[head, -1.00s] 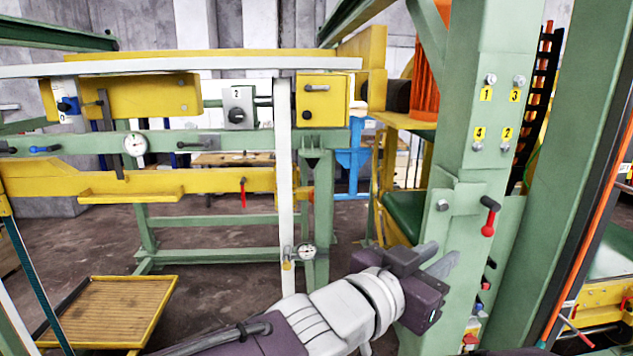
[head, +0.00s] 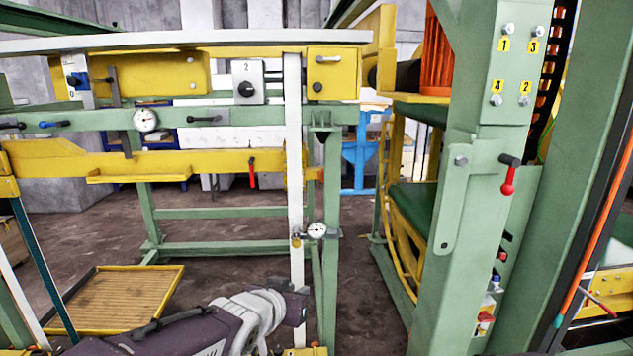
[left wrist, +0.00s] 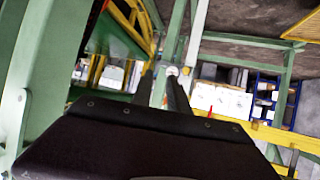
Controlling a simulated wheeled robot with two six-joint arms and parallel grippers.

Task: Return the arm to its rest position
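My left arm comes in from the bottom left in the head view, and its gripper (head: 292,296) is low in front of the green frame and the white vertical strip. In the left wrist view the two dark fingers of the left gripper (left wrist: 163,88) stand apart with a gap between them. A green post and a small gauge show through the gap, and nothing is held. My right arm and gripper are not in view.
A green column (head: 475,180) with numbered bolts and a red-handled lever (head: 508,175) stands to the right. A yellow-rimmed tray (head: 170,298) is at lower left. A green and yellow frame with gauges (head: 146,120) and a switch box (head: 247,82) spans the back.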

